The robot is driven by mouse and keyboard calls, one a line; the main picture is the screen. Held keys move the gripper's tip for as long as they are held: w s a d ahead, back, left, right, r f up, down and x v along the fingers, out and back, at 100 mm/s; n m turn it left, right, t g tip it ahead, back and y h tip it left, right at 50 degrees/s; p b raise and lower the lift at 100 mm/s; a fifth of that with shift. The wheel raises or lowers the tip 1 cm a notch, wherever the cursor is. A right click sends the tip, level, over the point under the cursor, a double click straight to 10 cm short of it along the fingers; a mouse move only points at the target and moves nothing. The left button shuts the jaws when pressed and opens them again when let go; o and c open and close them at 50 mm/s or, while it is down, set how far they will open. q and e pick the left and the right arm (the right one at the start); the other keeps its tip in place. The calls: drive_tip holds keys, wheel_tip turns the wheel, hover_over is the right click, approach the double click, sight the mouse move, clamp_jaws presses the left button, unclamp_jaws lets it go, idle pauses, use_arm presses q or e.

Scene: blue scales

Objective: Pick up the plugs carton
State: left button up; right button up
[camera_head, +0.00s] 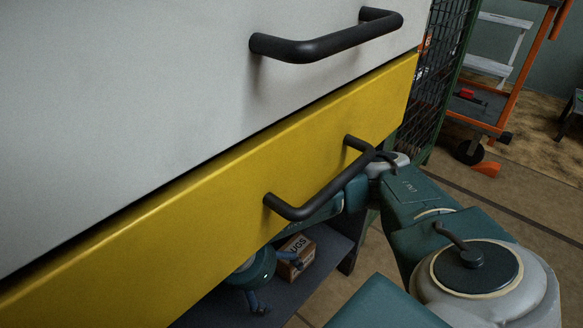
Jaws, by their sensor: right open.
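The plugs carton (302,248) is a small brown box with dark letters, of which "UGS" can be read. It sits on a dark grey shelf (325,262) under the yellow drawer. My right arm reaches in beneath the drawer from the right. My right gripper (279,284) is open at the carton's near left side. One dark finger lies across the lower part of the carton's face, and the other is to the lower left over the shelf. I cannot tell whether the finger touches the carton. The wrist and drawer hide part of the scene. My left gripper is not in view.
The yellow drawer (200,215) with a black handle (318,200) hangs close above my arm. A white drawer (150,90) with a black handle (325,40) is above it. A green mesh cage (432,75) and an orange cart (510,85) stand behind.

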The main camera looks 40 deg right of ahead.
sight(287, 263)
drive_tip(key=d+b, duration=0.1)
drive_tip(key=d, duration=0.1)
drive_tip(key=d+b, duration=0.1)
drive_tip(key=d, duration=0.2)
drive_tip(key=shift+w+f, duration=0.15)
drive_tip(key=shift+w, duration=0.05)
drive_tip(key=d+b, duration=0.3)
drive_tip(key=shift+w+f, duration=0.15)
drive_tip(key=shift+f, duration=0.1)
drive_tip(key=b+x, duration=0.2)
drive_tip(key=b, duration=0.1)
drive_tip(key=shift+d+f, duration=0.2)
drive_tip(key=shift+d, duration=0.05)
drive_tip(key=shift+r, duration=0.1)
drive_tip(key=c, duration=2)
drive_tip(key=shift+o, duration=0.2)
